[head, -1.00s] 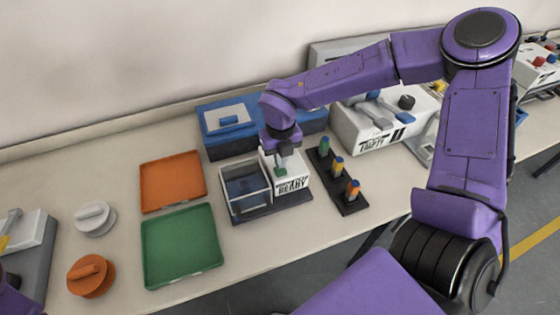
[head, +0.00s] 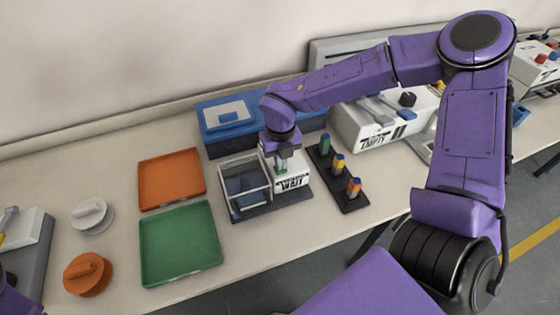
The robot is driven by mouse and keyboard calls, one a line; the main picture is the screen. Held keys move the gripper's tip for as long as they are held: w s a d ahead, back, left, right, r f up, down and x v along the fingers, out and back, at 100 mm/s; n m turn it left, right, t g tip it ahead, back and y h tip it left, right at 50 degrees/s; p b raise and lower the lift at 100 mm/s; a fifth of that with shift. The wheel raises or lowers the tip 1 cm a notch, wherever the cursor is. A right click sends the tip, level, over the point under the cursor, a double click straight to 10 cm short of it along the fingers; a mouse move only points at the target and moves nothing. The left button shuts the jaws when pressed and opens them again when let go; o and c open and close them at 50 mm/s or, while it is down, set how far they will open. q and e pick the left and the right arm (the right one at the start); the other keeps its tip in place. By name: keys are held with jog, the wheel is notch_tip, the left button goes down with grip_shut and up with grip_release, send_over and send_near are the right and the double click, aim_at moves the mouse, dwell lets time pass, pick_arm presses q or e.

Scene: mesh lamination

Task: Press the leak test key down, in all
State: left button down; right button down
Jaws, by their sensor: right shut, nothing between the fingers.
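The leak tester (head: 292,182) is a white box with a clear-sided chamber (head: 245,188) on its left, both on a dark base. Its front label reads "WAIT". My right gripper (head: 283,165) points down over the top of the white box, shut and empty, its fingertips at the green key. The key is mostly hidden by the fingers, and I cannot see exactly how far down it is. My left gripper is out of view; only a purple bit of my arm shows at the lower left corner.
A rack of colored pegs (head: 346,196) stands close right of the tester. A blue case (head: 222,115) is behind it. An orange tray (head: 171,180) and a green tray (head: 180,243) lie left. A machine labelled "EMPTY" (head: 372,130) stands back right.

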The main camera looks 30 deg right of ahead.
dwell(0.3)
notch_tip(320, 180, up, 6)
jog(key=p, duration=0.5)
jog(key=shift+f, duration=0.25)
jog(key=shift+s, duration=0.1)
dwell(0.4)
